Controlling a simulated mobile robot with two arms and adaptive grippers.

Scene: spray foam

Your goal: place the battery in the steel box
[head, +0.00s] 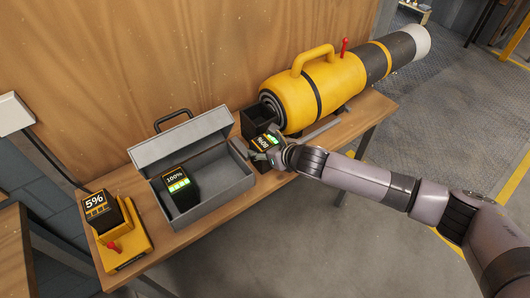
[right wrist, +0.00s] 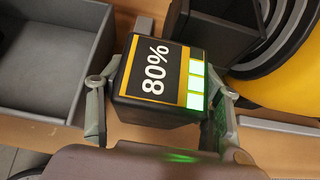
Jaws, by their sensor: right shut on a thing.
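A black battery (right wrist: 152,75) with an 80% label and green lit bars is between the fingers of my right gripper (right wrist: 160,105), which is shut on it. In the head view this battery (head: 265,140) is just right of the steel box, partly hidden by the gripper (head: 268,154). The grey steel box (head: 225,190) stands open on the wooden bench, its lid raised at the back. Another battery marked 100% (head: 181,194) stands inside the box at its left. A third battery marked 5% (head: 98,208) sits on a yellow charger-like base (head: 130,245). My left gripper is not visible.
A large yellow and black spray-foam machine (head: 330,85) with a red lever lies at the bench's right. A dark open holder (head: 252,122) is at its near end. The right part of the box is empty. A wooden wall backs the bench (head: 185,233).

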